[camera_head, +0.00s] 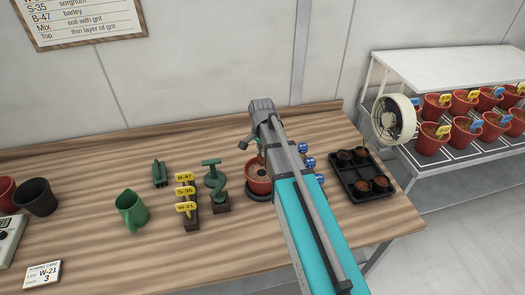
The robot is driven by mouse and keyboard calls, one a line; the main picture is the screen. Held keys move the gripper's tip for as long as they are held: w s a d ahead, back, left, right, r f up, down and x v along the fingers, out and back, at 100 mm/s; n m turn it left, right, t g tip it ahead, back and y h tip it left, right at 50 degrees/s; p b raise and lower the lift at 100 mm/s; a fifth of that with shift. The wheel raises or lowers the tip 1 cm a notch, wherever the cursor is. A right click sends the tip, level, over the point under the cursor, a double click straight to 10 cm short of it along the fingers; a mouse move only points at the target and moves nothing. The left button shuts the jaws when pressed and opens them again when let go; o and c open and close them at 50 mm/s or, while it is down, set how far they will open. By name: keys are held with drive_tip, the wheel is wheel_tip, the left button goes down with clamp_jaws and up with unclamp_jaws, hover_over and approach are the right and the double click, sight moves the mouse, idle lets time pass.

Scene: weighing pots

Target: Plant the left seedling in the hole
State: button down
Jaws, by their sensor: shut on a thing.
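A red pot (258,186) with brown soil stands on a dark saucer (262,197) near the middle of the table. My gripper (257,150) is above the pot's back edge, partly hidden by my own wrist and arm. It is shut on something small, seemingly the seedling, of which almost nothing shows. Whether this touches the soil cannot be told. A black tray (370,199) with several small brown-filled cells stands right of my arm.
A green dibber-like tool (212,178) in a stand and yellow tags (185,191) on a rack stand left of the pot. Blue tags (309,162) stand close on its right. A green cup (131,209) is further left. A fan (394,118) stands behind the tray.

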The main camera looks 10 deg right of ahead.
sight(262, 160)
drive_tip(key=shift+f, duration=0.1)
drive_tip(key=shift+f+b, duration=2.35)
drive_tip(key=shift+b, duration=0.1)
drive_tip(key=shift+f+b, duration=2.55)
drive_tip(key=shift+f, duration=0.05)
drive_tip(key=c, duration=0.7)
unclamp_jaws()
drive_tip(key=o, duration=0.6)
drive_tip(key=shift+c, duration=0.2)
drive_tip(key=shift+r, duration=0.15)
